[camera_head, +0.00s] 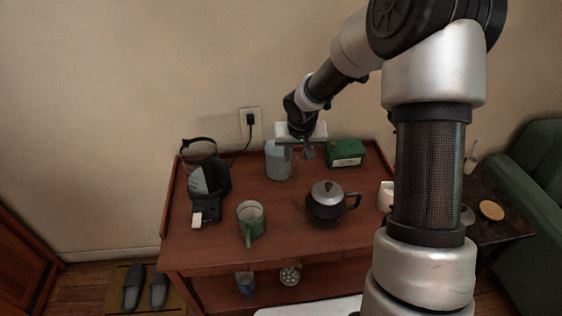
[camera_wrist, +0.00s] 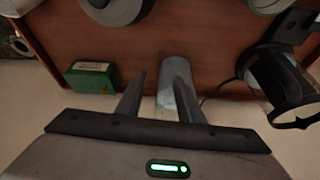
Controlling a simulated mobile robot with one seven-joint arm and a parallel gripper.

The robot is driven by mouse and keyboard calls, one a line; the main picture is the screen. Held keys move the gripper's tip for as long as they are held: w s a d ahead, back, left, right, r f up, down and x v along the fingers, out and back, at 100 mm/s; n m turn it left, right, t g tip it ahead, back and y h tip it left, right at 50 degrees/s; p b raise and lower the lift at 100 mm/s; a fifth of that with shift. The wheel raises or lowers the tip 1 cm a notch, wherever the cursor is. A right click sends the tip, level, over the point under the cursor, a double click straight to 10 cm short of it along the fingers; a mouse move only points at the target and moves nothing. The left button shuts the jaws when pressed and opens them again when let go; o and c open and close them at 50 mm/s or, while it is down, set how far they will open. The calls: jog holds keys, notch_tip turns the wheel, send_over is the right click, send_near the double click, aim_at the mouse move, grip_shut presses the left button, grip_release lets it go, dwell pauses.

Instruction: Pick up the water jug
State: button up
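The water jug (camera_head: 278,162) is a pale grey-blue, upright vessel near the back edge of the wooden table. My gripper (camera_head: 304,149) is at the jug's upper right side, pointing down. In the wrist view the jug (camera_wrist: 165,97) shows between and behind the two separated fingers of my gripper (camera_wrist: 158,70), closer to the right finger, which covers part of it. The gripper looks open, with no clear grip on the jug. Whether a finger touches the jug cannot be told.
A green box (camera_head: 345,153) stands right of the jug. A black coffee maker (camera_head: 208,180) is at the left. A green mug (camera_head: 250,222) and a dark teapot (camera_head: 326,203) stand nearer the front. The wall with a plugged socket (camera_head: 250,122) is close behind the table (camera_head: 285,235).

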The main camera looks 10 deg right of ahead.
aim_at(295, 166)
jog(key=x, duration=0.3)
jog(key=shift+w+f, duration=0.2)
jog(key=shift+f, duration=0.15)
jog(key=shift+s+b+x, duration=0.1)
jog(key=shift+b+x, duration=0.2)
jog(key=shift+x, duration=1.05)
jog(key=shift+s+b+x, duration=0.15)
jog(key=shift+b+x, duration=0.15)
jog(key=shift+x, duration=1.05)
grip_shut()
jog(key=shift+w+r, duration=0.1)
jog(key=shift+w, duration=0.1)
